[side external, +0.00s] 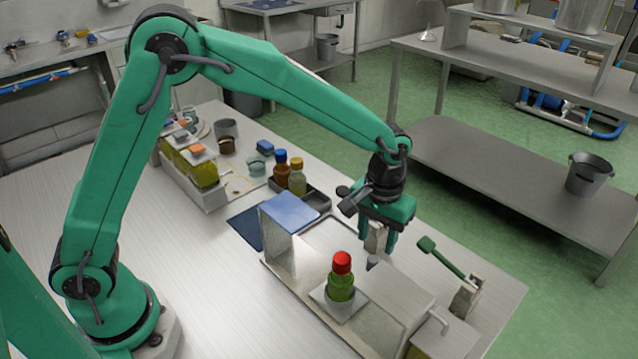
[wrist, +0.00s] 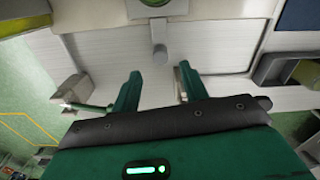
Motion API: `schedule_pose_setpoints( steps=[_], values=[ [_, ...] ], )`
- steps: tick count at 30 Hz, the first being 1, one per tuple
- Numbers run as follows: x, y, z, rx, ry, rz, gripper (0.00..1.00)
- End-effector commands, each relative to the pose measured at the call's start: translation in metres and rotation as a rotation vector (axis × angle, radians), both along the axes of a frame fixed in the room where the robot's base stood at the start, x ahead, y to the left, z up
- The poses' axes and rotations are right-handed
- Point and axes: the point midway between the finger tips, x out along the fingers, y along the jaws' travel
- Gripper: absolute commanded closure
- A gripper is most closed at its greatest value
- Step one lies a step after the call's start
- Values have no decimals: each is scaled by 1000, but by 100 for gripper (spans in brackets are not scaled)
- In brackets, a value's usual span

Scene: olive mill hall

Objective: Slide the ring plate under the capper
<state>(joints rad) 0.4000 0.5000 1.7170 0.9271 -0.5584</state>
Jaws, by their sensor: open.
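A white square plate (side external: 336,302), which looks like the ring plate, sits in the metal fixture with a green red-capped bottle (side external: 341,284) upright on it. In the wrist view a grey stem with a round knob (wrist: 159,54) points from the plate side towards my gripper. My gripper (side external: 380,245) is open, pointing down behind the bottle. In the wrist view its fingers (wrist: 159,76) stand apart, the knob just beyond and between their tips, not held. A blue-topped metal housing (side external: 290,213) stands left of the bottle; I cannot tell whether it is the capper.
A post with a green-handled lever (side external: 445,258) stands right of my gripper. A metal block (side external: 397,297) stands right of the bottle. A dark tray with bottles (side external: 313,197) and a white crate of jars (side external: 207,193) are further back. The table's left front is clear.

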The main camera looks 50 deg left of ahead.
Motion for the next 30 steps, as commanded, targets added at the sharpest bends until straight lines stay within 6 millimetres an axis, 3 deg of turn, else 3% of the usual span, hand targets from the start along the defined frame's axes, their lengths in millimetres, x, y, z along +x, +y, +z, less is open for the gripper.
schedule_pose_setpoints(
  steps=[15, 28, 30],
  values=[
    [-1, 1, -58, 1, 2, 0, 56],
    [0, 1, -66, 0, 0, 0, 56],
    [0, 1, -66, 0, 0, 0, 68]
  ],
)
